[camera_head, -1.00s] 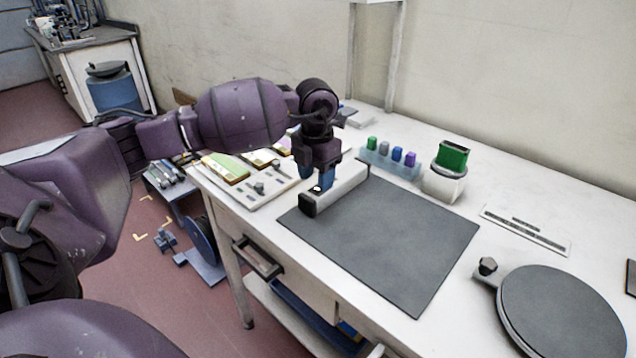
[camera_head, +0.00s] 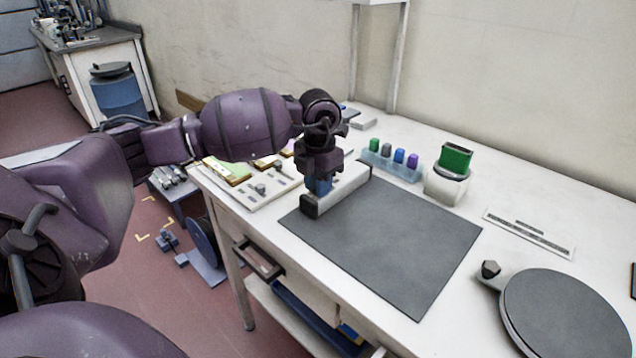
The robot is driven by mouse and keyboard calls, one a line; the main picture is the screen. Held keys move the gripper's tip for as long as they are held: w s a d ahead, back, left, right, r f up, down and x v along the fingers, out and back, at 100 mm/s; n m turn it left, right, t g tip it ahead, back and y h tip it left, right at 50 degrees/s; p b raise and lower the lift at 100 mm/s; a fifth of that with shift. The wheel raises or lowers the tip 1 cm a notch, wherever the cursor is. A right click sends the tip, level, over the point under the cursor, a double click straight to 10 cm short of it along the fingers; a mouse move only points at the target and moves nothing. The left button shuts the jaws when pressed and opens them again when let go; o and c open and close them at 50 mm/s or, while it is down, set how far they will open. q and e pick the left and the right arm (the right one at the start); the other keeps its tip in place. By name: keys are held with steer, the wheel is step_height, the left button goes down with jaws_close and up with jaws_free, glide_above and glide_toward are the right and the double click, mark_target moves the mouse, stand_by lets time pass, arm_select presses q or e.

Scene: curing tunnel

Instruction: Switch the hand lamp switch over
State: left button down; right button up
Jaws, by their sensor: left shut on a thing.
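A long light-grey hand lamp (camera_head: 347,192) with a dark end lies at the far left edge of the dark mat (camera_head: 392,240) on the workbench. My left gripper (camera_head: 319,187) points down at the lamp near its dark end. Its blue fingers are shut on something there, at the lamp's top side. The lamp's switch is hidden behind the fingers, so its position does not show. My right gripper is not in view.
A white tray (camera_head: 262,203) with small parts lies left of the lamp. A blue rack (camera_head: 392,167) with several coloured pieces and a white holder with a green block (camera_head: 455,160) stand behind the mat. A dark round turntable (camera_head: 563,312) is at front right.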

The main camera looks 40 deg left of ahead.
arm_select(q)
steer(key=shift+w+r+g, duration=0.1)
steer(key=shift+w+g, duration=0.05)
steer(key=shift+g, duration=0.55)
steer(key=shift+w+g, duration=0.15)
steer(key=shift+g, duration=0.55)
steer(key=c, duration=1)
jaws_free()
steer(key=shift+o, duration=0.2)
steer(key=shift+r, duration=0.1)
steer(key=v, duration=1)
steer(key=shift+d+r+p, duration=0.15)
steer(key=shift+r+p, duration=0.15)
